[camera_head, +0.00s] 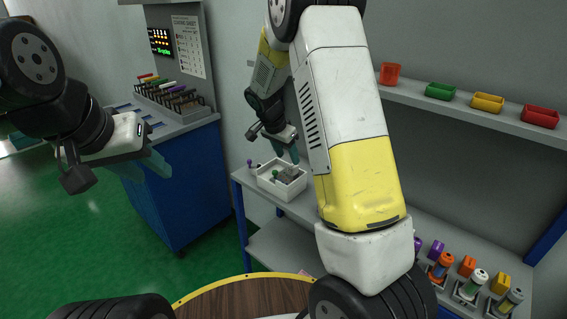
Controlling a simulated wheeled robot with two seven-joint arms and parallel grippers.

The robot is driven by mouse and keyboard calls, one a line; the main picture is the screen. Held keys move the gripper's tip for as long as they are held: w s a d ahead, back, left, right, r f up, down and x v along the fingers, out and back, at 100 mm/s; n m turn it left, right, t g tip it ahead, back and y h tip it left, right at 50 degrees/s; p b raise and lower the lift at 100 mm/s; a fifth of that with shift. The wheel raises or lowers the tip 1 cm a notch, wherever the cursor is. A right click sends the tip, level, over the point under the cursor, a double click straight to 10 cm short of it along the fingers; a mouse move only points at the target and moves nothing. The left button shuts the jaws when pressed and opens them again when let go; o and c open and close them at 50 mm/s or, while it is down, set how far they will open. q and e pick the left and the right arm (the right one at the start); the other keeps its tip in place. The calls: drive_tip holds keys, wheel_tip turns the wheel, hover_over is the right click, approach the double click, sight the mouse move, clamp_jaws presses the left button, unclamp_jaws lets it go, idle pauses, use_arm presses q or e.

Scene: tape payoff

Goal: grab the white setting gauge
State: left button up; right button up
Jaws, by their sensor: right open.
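No white setting gauge can be told for sure. A white-bodied piece with a green part (476,282) stands in a grey holder on the bench at the lower right, but I cannot tell whether it is the gauge. My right gripper (285,153) is open, with its fingers pointing down just above a white bin (267,186) on the bench's left end. The bin holds grey pieces and a small green one, too small to name. My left gripper (146,170) hangs at the left, apart from everything; its teal fingers look spread and empty.
The grey bench (312,209) runs to the right, partly hidden by my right arm. Holders with orange and grey pieces stand at its right end. A shelf (462,111) above carries several coloured bins.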

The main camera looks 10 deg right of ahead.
sight(292, 166)
drive_tip(key=x, duration=0.7)
drive_tip(key=shift+d, duration=0.1)
drive_tip(key=shift+r, duration=0.1)
clamp_jaws()
